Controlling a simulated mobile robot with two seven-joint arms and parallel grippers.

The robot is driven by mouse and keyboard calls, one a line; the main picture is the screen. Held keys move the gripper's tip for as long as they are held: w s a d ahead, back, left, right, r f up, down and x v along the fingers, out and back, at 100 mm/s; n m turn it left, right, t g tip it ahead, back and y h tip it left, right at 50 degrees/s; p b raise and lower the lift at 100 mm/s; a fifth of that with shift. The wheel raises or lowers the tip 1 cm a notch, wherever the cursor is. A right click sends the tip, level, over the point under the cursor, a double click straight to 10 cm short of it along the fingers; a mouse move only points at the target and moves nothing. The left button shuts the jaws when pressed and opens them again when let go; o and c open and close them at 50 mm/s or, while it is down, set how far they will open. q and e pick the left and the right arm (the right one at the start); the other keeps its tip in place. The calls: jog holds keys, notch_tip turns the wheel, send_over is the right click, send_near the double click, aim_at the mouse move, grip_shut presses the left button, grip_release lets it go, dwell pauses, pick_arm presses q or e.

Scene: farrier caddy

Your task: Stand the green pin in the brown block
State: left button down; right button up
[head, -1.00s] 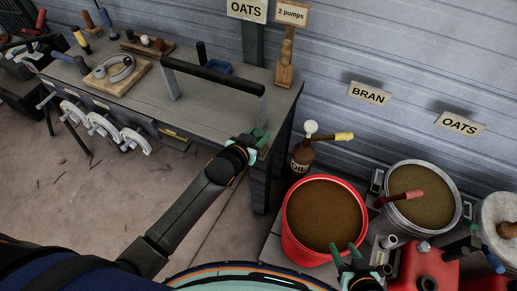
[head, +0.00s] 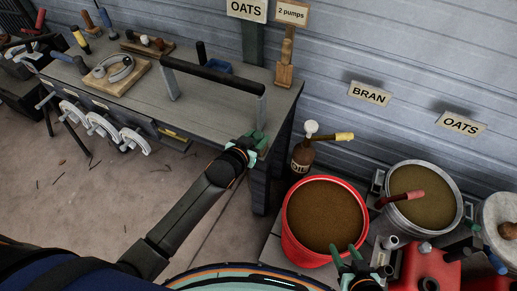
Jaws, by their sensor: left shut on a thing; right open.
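My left gripper (head: 257,139) is shut at the right front corner of the workbench. It holds something, but its own green fingers hide what it is, and I cannot make out a separate green pin. A brown wooden block (head: 106,83) with a grey horseshoe-shaped piece lies on the bench's left part. A second flat brown block (head: 136,47) with small knobs lies behind it. A narrow upright brown piece (head: 285,75) stands at the bench's back right corner. I cannot tell which is the task's block. My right gripper (head: 349,254) is open and empty by the red bucket.
The workbench (head: 205,117) carries a long black handle (head: 212,77) on grey posts and a blue item (head: 218,68). A red bucket (head: 288,236), a brown bottle (head: 302,157) and a metal bucket (head: 456,211) stand at right. The bench's front middle is clear.

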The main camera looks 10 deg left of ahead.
pick_arm(q)
jog(key=shift+f, duration=0.15)
jog(key=shift+c, duration=1.6)
grip_release()
jog(key=p+v, duration=0.1)
jog(key=v, duration=1.1)
jog(key=shift+s, duration=0.25)
